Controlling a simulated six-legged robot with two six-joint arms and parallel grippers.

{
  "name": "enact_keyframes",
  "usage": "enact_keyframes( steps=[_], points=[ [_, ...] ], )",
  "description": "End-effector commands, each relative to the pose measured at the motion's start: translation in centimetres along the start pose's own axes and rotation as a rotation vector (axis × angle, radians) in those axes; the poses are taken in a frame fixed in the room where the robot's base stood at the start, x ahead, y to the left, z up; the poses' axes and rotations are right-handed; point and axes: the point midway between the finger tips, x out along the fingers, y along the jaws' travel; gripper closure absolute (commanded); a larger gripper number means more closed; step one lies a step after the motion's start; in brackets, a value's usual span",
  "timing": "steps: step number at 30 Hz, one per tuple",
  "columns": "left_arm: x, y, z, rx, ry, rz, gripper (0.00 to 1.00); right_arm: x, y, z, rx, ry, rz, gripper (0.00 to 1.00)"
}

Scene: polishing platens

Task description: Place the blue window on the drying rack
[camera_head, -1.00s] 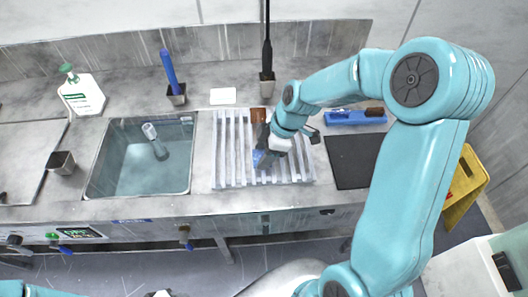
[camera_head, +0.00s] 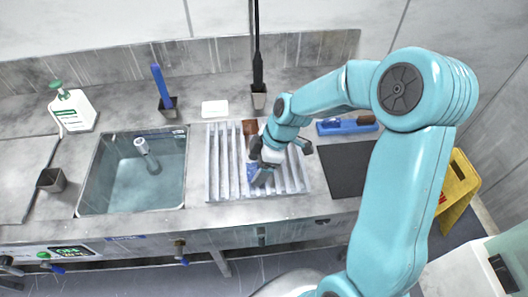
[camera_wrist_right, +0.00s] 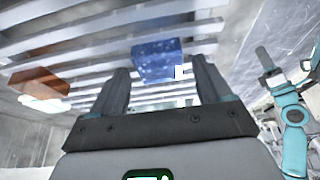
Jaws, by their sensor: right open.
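The blue window (camera_head: 252,172) is a small speckled blue block on the slats of the pale drying rack (camera_head: 214,165), near the rack's middle. My right gripper (camera_head: 258,170) is just over it and partly hides it in the head view. In the right wrist view the blue window (camera_wrist_right: 155,62) lies against the slats (camera_wrist_right: 60,38), ahead of and between the two spread fingers of my right gripper (camera_wrist_right: 162,78). The fingers are open, with a gap visible on both sides of the window. My left gripper is not in view.
A brown block (camera_head: 249,127) rests at the rack's back edge. A sink (camera_head: 120,185) is left of the rack, a dark mat (camera_head: 343,168) right of it. A blue holder with a brush (camera_head: 346,126) and a black rod in a cup (camera_head: 258,95) stand behind.

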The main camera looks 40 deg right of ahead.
Motion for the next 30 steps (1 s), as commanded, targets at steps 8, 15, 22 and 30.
enact_keyframes(
  steps=[8,15,22,30],
  points=[
    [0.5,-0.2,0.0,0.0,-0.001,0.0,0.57,-6.4,0.2,0.1,0.0,0.001,0.011,0.22],
    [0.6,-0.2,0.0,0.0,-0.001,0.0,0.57,-10.7,0.1,0.0,0.001,0.001,0.006,0.22],
    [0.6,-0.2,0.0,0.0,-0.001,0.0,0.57,-11.8,0.0,0.0,0.001,0.0,0.004,0.22],
    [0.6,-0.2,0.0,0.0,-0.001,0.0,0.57,-11.7,0.0,0.0,0.001,0.0,0.003,0.22]
  ],
)
